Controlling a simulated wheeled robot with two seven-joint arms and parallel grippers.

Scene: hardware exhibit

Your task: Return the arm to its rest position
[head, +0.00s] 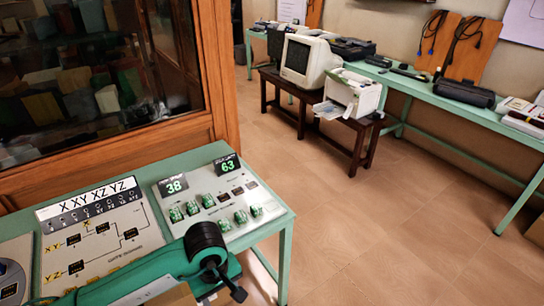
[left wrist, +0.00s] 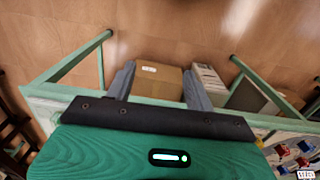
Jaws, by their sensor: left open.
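My left arm (head: 150,275), green with a black joint, reaches in from the bottom left of the head view, in front of the green exhibit table (head: 283,222). In the left wrist view my left gripper (left wrist: 157,82) has its two grey fingers spread wide, with nothing held between them. A cardboard box (left wrist: 158,80) shows between the fingers, but it lies beyond them, low by the table frame. My right gripper is in neither view.
The table bears a logic-gate panel (head: 97,240) and a panel with lit displays (head: 228,165). A glass cabinet (head: 90,70) stands behind. A monitor (head: 305,60) and printer (head: 352,92) stand on a dark bench. The floor (head: 400,220) at right is clear.

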